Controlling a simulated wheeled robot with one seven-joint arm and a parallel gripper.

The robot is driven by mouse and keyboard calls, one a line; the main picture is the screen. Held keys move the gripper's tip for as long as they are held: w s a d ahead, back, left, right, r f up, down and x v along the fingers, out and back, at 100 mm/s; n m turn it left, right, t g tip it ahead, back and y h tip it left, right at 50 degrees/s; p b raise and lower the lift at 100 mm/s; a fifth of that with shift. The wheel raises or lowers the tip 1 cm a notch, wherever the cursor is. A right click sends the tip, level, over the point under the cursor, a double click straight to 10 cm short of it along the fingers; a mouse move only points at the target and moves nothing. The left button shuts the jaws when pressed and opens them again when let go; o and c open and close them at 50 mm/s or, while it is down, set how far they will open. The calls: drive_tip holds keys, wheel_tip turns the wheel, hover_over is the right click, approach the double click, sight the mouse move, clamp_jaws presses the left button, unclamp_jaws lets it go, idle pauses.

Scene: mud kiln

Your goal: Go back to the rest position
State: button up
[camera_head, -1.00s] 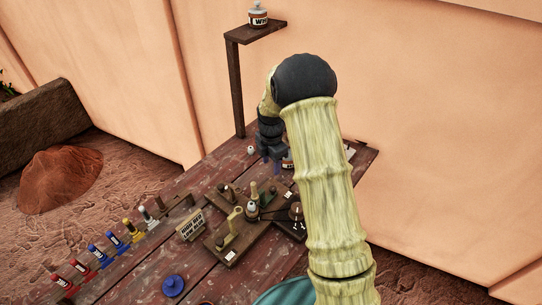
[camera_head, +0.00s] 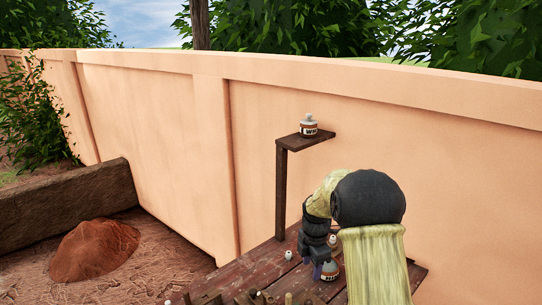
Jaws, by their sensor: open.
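My arm rises from the lower right of the head view and bends down at a dark joint. My gripper (camera_head: 318,270) hangs over the back part of the dark red wooden table (camera_head: 240,275), pointing down. It is open. A labelled jar (camera_head: 330,271) stands on the table right beside the fingers, partly hidden by them. I cannot tell whether they touch it. Most of the table lies below the picture's edge.
A white-lidded jar (camera_head: 309,127) stands on a raised wooden shelf (camera_head: 306,140) behind the table. A peach wall (camera_head: 160,150) runs close behind. A mound of red soil (camera_head: 95,248) lies on the ground at left. A small white-topped item (camera_head: 288,255) stands left of my gripper.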

drive_tip(key=s+r+m+t, duration=0.1)
drive_tip(key=s+r+m, duration=0.2)
drive_tip(key=s+m, duration=0.7)
drive_tip(key=s+r+m+t, duration=0.1)
drive_tip(key=s+r+m, duration=0.2)
drive_tip(key=s+m, duration=0.8)
drive_tip(key=shift+s+d+r+m, duration=0.15)
drive_tip(key=shift+s+d+m, duration=0.25)
drive_tip(key=shift+s, duration=0.75)
